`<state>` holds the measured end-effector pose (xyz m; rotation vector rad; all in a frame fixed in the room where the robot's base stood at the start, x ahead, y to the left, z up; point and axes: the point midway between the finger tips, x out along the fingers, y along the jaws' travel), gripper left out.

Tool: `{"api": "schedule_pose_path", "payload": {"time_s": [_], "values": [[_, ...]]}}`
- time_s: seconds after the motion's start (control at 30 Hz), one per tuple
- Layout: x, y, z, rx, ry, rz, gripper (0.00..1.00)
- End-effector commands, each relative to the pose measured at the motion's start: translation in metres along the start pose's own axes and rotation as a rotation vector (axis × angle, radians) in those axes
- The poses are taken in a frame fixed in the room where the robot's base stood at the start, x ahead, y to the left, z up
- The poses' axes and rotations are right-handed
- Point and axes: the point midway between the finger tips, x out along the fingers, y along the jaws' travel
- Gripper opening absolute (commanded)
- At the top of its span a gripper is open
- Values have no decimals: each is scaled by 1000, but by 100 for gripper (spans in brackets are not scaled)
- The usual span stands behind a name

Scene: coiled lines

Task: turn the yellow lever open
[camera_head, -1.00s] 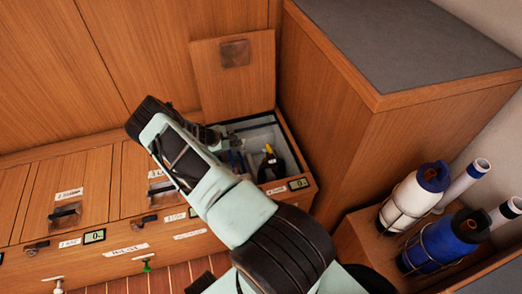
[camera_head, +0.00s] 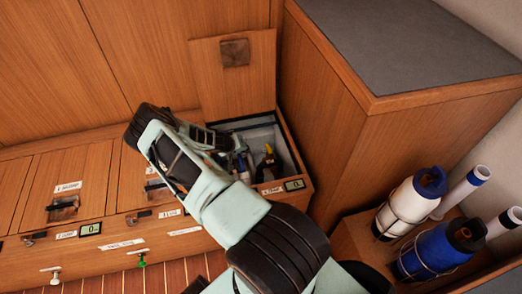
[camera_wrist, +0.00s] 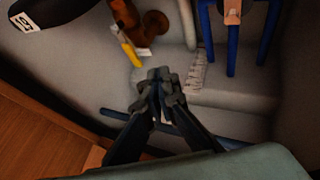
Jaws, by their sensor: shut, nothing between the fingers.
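The yellow lever (camera_wrist: 132,55) shows in the wrist view, at the upper left of the picture centre. It sits against a brown, bronze-like fitting (camera_wrist: 126,20) inside an open locker. My gripper (camera_wrist: 160,76) is shut and empty. Its fingertips appear just below and to the right of the lever in the picture, with a small gap between; how far apart they are in depth I cannot tell. In the head view a small yellow part (camera_head: 269,149) shows in the locker at the far right of the bench, and my arm hides my fingertips.
The locker's raised lid (camera_head: 235,85) stands upright behind the opening. Blue legs (camera_wrist: 265,35) of another thing stand right of the gripper, and a dark labelled object (camera_wrist: 35,15) lies at upper left. A tall wooden cabinet (camera_head: 335,120) borders the locker on the right.

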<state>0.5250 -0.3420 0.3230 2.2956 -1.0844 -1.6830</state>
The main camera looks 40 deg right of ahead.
Motion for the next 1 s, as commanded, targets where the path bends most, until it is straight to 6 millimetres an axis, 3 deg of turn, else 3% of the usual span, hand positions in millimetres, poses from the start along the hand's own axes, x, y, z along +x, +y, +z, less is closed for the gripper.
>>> {"api": "schedule_pose_path", "payload": {"time_s": [0.27,0.77,1.0], "values": [[11,3,4,93,-1,-4,0],[106,1,4,92,0,-6,0],[118,30,5,90,1,-4,0]]}}
